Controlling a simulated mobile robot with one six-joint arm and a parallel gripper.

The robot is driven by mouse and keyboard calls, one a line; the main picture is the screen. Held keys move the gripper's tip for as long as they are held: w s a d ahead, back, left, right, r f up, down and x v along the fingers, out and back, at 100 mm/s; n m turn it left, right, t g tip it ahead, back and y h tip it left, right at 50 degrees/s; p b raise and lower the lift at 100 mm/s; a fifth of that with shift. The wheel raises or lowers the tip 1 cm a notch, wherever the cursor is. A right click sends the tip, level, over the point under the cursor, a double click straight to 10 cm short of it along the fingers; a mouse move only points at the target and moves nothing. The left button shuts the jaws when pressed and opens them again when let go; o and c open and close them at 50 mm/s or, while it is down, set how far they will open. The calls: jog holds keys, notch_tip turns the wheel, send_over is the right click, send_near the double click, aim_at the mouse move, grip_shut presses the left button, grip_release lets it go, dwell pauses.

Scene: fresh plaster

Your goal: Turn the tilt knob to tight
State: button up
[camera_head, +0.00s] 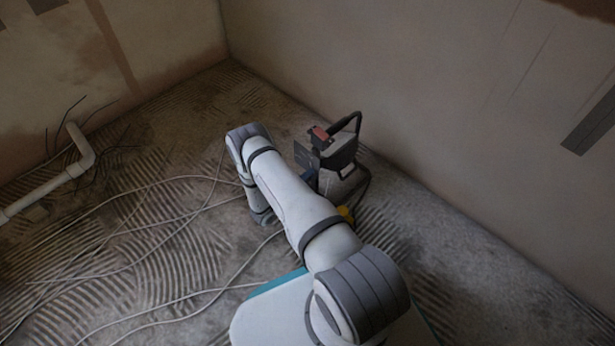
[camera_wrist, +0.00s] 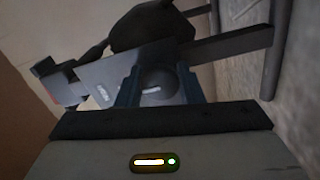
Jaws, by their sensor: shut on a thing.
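The tilt knob (camera_wrist: 157,86) is a dark round knob with a short pale mark in the wrist view. My gripper (camera_wrist: 158,74) is shut on it, one dark blue finger on each side. The knob sits in front of a grey plate (camera_wrist: 98,84) with small lettering, too blurred to read surely. In the head view the dark device (camera_head: 342,150), with a looped handle and a red part, stands beyond my arm near the right wall. There my arm hides the knob and most of the gripper.
Several pale cables (camera_head: 150,228) snake over the ridged floor to the left. A white pipe (camera_head: 50,183) with thin dark wires lies at the far left. Plaster walls meet behind the device.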

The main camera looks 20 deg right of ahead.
jog(key=shift+w, duration=0.1)
jog(key=o, duration=1)
jog(key=shift+a, duration=0.1)
jog(key=p+v, duration=0.2)
jog(key=v, duration=0.5)
jog(key=shift+a+p, duration=0.3)
jog(key=shift+a, duration=0.05)
notch_tip(320, 180, up, 47)
jog(key=s+d+m+g+y+p, duration=0.1)
jog(key=s+m+g+y+p, duration=0.3)
jog(key=g+p, duration=0.95)
jog(key=s+a+r+t+y+p, duration=0.2)
jog(key=s+r+p, duration=0.4)
jog(key=r, duration=0.7)
jog(key=s+a+r+n+t+y+p, duration=0.1)
jog(key=s+a+r+t+y+p, duration=0.2)
jog(key=r, duration=1.1)
jog(key=s+a+r+n+t+y+p, duration=0.1)
jog(key=s+a+r+t+y+p, duration=0.2)
jog(key=r+p, duration=1)
jog(key=s+t+y+p, duration=0.1)
jog(key=s+t+y, duration=0.1)
jog(key=s+y, duration=0.3)
jog(key=shift+s+a+r, duration=0.2)
jog(key=shift+s+r, duration=0.15)
jog(key=shift+s, duration=1)
